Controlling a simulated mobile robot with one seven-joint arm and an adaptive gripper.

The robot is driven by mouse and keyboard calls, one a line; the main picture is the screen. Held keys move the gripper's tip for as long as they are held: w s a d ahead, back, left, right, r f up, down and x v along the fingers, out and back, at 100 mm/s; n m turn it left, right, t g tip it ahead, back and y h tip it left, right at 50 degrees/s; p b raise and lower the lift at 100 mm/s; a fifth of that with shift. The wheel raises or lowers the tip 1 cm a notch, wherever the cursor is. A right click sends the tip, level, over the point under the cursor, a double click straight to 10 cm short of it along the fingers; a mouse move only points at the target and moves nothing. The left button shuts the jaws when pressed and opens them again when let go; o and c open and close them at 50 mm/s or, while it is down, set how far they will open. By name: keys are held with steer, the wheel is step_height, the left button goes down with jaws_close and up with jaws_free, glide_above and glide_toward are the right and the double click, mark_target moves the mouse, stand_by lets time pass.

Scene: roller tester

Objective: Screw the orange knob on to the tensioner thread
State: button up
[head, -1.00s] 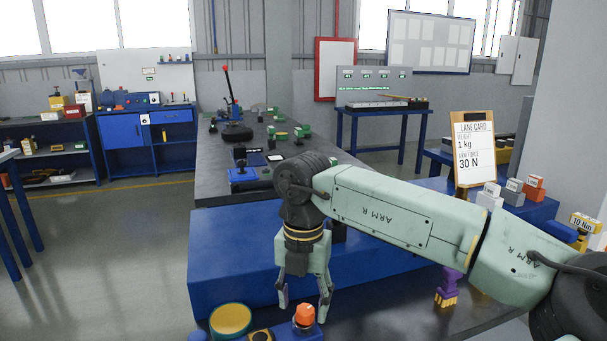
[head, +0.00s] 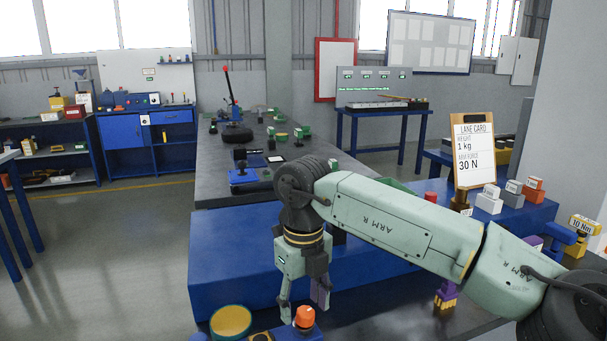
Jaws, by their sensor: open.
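The orange knob (head: 305,316) is at the bottom of the head view, on or just above a blue block (head: 310,335). My gripper (head: 304,314) points down with its fingers spread. Its fingertips are close to the knob, one on the left and one at the back right. I cannot tell whether they touch it. The tensioner thread is not clearly visible; if it is under the knob, the knob hides it.
A yellow-topped green round dish (head: 231,321) stands left of the knob. A big blue block (head: 235,262) lies behind my gripper. A purple and yellow piece (head: 446,294) stands to the right. The lane card (head: 474,152) and several weights (head: 489,202) are further right.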

steer(key=n, duration=0.5)
steer(key=shift+n, duration=0.4)
steer(key=shift+f+b, duration=1.05)
steer(key=shift+f, duration=0.25)
steer(key=shift+r, duration=0.1)
steer(key=shift+c, duration=0.5)
jaws_close()
